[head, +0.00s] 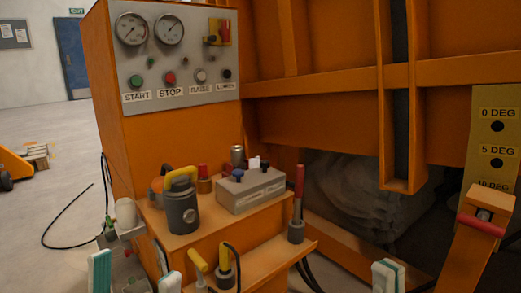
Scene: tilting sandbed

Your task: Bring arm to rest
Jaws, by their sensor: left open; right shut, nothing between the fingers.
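My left gripper (135,276) is at the bottom left, with its two pale teal-and-white fingers spread apart and nothing between them. It is in front of the orange machine's lower left corner, near the small shelf. My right gripper (385,276) is at the bottom edge, right of centre, with its fingers together and empty. It is in front of the dark opening under the machine. Only the fingertips of both grippers show; the rest is below the picture.
An orange control cabinet (180,135) has gauges and buttons. Its shelf holds a dark canister (182,214) with a yellow handle, a grey control box (250,190) and a red-handled lever (298,205). A yellow degree plate (495,140) stands at right. Open floor (40,190) lies left.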

